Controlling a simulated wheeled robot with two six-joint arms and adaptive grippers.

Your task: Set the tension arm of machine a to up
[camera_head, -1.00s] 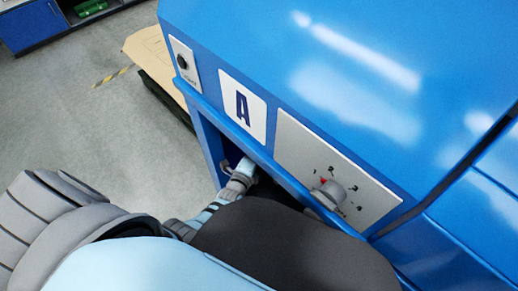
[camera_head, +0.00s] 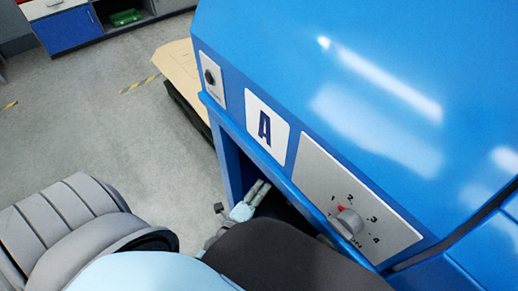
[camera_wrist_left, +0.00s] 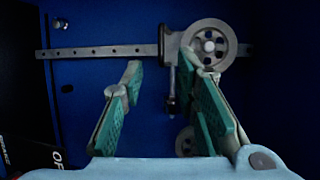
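Machine A (camera_head: 264,131) is a blue cabinet with a letter plate and an open recess below its front edge. My left gripper (camera_head: 260,188) reaches into this recess. In the left wrist view my left gripper (camera_wrist_left: 163,75) is open and empty. Ahead of it a horizontal metal bar with holes (camera_wrist_left: 105,52) crosses the blue back wall. A bracket on the bar carries a spoked pulley wheel (camera_wrist_left: 209,45) at upper right. A short dark-ended lever (camera_wrist_left: 172,102) hangs down from the bracket, seen between the fingers. I cannot tell whether anything touches it. My right gripper is not in view.
A grey panel with a numbered knob (camera_head: 348,223) is on the machine's front. A second wheel (camera_wrist_left: 185,141) is partly hidden behind the right finger. A cardboard-coloured board (camera_head: 183,75) lies beyond the machine. The floor (camera_head: 95,125) at left is clear.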

